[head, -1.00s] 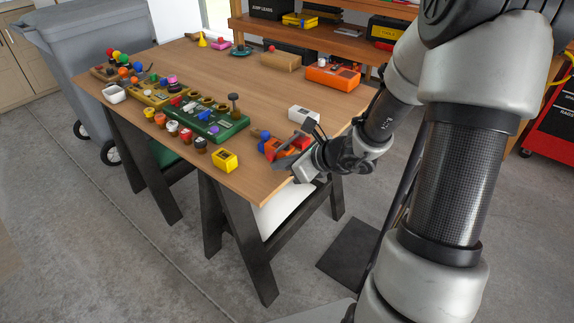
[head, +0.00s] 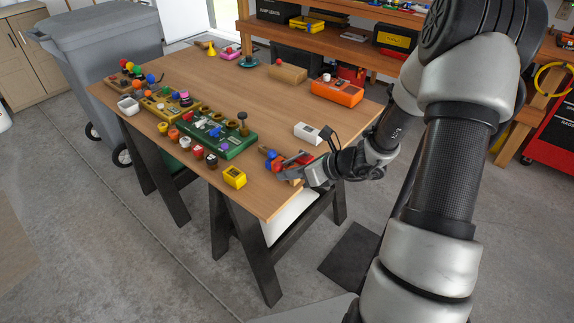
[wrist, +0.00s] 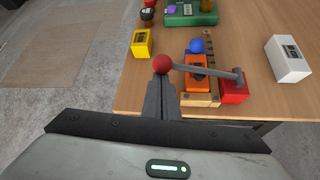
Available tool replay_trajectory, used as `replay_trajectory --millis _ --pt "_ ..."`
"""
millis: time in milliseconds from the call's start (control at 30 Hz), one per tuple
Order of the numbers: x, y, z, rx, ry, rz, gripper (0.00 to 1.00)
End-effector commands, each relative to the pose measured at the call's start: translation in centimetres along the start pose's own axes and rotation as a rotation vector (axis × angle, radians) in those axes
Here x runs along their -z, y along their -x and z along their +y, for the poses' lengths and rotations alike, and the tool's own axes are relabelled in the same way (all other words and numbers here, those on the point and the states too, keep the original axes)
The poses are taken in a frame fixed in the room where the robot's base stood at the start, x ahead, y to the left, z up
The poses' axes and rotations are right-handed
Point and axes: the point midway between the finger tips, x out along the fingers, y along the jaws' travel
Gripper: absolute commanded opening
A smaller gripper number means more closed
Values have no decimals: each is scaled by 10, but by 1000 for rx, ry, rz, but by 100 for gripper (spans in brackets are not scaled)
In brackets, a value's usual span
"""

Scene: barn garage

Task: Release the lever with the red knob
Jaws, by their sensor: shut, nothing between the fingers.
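The lever with the red knob (wrist: 162,64) shows in the wrist view. Its grey rod runs left from a red base (wrist: 234,89) and lies nearly flat across the front of an orange block (wrist: 197,73). A blue knob (wrist: 196,46) stands behind that block. Both units sit on a small wooden board (wrist: 210,44) at the table's near corner. My gripper (wrist: 162,84) is shut and empty, with its fingertips right at the near side of the red knob; I cannot tell whether they touch. In the head view my gripper (head: 297,172) is beside the red base (head: 297,160).
A yellow box (wrist: 142,42) stands left of the levers and a white box (wrist: 288,59) right of them. A green panel (head: 225,139) with controls lies farther back. The table edge is close below my gripper. An orange case (head: 337,91) is at the back.

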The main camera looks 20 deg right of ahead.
Motion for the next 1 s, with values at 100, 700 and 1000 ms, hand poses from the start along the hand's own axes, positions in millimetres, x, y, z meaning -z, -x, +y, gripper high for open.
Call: replay_trajectory --millis 100,700,1000 --pt "-24 16 2 -66 -87 -2 0" --pt "-64 47 -24 -399 -532 -1 0" --pt "-77 57 -42 -521 -698 0 0"
